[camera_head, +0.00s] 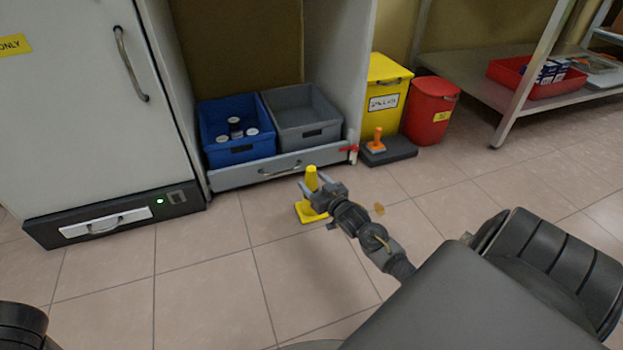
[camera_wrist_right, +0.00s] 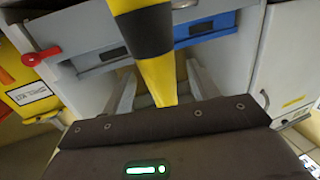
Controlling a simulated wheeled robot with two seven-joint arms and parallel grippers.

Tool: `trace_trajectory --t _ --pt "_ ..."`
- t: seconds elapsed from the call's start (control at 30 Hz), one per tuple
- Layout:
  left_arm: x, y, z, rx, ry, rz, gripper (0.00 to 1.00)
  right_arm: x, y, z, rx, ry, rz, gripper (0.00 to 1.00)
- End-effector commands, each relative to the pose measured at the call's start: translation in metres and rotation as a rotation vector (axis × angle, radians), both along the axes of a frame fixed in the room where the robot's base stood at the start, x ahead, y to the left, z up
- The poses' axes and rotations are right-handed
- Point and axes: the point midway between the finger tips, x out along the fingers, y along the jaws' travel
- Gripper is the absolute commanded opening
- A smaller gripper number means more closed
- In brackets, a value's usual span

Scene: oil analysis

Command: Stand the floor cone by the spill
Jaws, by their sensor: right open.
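A yellow floor cone (camera_head: 311,178) stands upright on its square base on the tiled floor, in front of the grey drawer. My right gripper (camera_head: 314,188) is at the cone, with its fingers open on either side of the upper part. In the right wrist view the cone (camera_wrist_right: 157,78), yellow with a black band, rises between the two spread fingers (camera_wrist_right: 160,88). Whether either finger touches it I cannot tell. My left gripper is out of view.
A blue bin (camera_head: 240,152) and a grey bin (camera_head: 303,123) sit in the cabinet behind the cone. A yellow bin (camera_head: 385,85), a red bin (camera_head: 428,112) and a dark platform with an orange object (camera_head: 377,142) stand behind the spill. Floor to the left is clear.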

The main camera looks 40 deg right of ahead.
Motion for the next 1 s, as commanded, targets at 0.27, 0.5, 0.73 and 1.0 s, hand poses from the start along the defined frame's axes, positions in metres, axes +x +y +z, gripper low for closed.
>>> trace_trajectory --t 0.27,0.5,0.73,1.0 --pt "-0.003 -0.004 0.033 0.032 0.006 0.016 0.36 -0.061 0.006 0.01 0.0 0.003 -0.002 0.59" --pt "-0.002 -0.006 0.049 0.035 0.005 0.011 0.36 -0.094 0.01 0.009 0.001 0.0 0.0 0.59" --pt "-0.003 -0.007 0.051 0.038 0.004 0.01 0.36 -0.101 0.01 0.007 0.001 -0.002 -0.001 0.59" --pt "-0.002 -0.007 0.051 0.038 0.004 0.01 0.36 -0.101 0.01 0.007 0.001 -0.002 -0.001 0.59"
